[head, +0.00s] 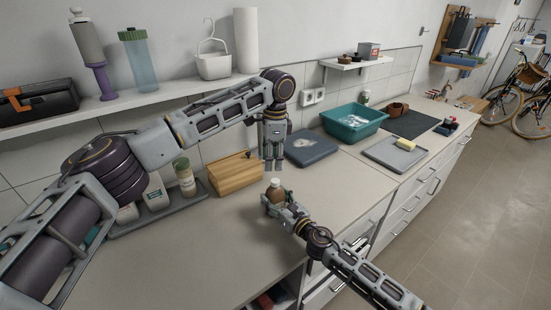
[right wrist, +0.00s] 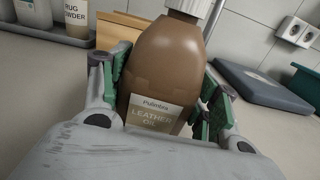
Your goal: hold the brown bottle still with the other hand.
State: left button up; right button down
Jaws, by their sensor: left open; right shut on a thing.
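The brown bottle (head: 275,192) stands on the counter near its front edge. In the right wrist view the bottle (right wrist: 168,70) fills the middle, with a white cap and a label reading "Leather Oil". My right gripper (head: 272,203) is shut on it; its green-padded fingers (right wrist: 160,95) sit on both sides of the bottle's body. My left gripper (head: 274,160) points down above the bottle, open and empty, apart from the cap. The bottle looks slightly tilted in the wrist view, perhaps from the camera angle.
A wooden box (head: 235,173) stands left of the bottle, beside a grey tray (head: 150,220) with containers. A dark blue slab (head: 311,147) lies behind to the right, near a teal basin (head: 353,122). The counter in front of the box is clear.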

aim_at(275, 180)
pick_arm(q)
jog(key=n, duration=0.4)
jog(key=shift+s+d+n, duration=0.1)
jog(key=shift+d+n, duration=0.15)
jog(key=shift+n, duration=0.15)
jog(key=n, duration=0.4)
jog(key=shift+d+n, duration=0.15)
jog(key=shift+n, duration=0.15)
jog(key=n, duration=0.4)
jog(key=shift+d+n, duration=0.1)
jog(key=shift+n, duration=0.2)
jog(key=n, duration=0.4)
jog(key=shift+n, duration=0.4)
jog(key=shift+f, duration=0.1)
jog(key=shift+f, duration=3.95)
